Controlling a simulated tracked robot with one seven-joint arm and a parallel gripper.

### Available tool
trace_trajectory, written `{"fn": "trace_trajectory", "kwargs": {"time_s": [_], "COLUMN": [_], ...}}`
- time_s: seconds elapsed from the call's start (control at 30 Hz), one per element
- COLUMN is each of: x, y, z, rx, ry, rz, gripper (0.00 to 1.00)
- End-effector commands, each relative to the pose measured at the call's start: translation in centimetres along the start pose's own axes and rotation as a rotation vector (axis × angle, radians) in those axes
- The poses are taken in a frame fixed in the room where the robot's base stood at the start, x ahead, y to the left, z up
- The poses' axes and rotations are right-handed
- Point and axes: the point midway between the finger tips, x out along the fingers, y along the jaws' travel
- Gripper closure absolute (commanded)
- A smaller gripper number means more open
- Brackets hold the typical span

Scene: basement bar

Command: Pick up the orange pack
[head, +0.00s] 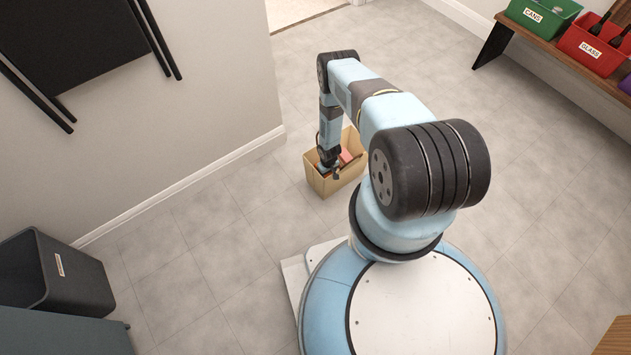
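A tan open-topped box (326,187) stands on the floor by the wall corner. My arm reaches down over it, and my gripper (332,172) is at or just inside its opening. A small reddish-orange thing (346,156) shows inside the box, just right of my gripper; it may be the orange pack, but it is too small to tell. My wrist and gripper cover part of the box's inside. I cannot see whether the fingers are open or shut, or whether they touch anything.
A wooden bench (560,48) at the upper right bears a green bin (541,14) labelled CANS and a red bin (592,48) labelled GLASS. A dark open bin (62,277) stands at the lower left. The wall (205,75) is close left of the box. The tiled floor is otherwise clear.

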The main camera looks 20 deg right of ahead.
Motion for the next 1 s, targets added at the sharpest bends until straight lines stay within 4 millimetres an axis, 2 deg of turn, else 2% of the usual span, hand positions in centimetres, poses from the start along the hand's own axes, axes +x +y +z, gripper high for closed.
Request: {"fn": "trace_trajectory", "kwargs": {"time_s": [0.03,0.27,0.63,0.77,1.0], "x": [0.0,0.0,-0.6,-2.1,-6.8], "y": [0.0,0.0,0.0,0.0,0.0], "z": [0.0,0.0,-0.1,-0.2,-0.2], "rx": [0.0,0.0,-0.001,-0.001,-0.002], "ry": [0.0,0.0,0.001,0.0,0.001], "rz": [0.0,0.0,0.0,0.0,0.001], "gripper": [0.73,0.95,0.95,0.95,0.95]}}
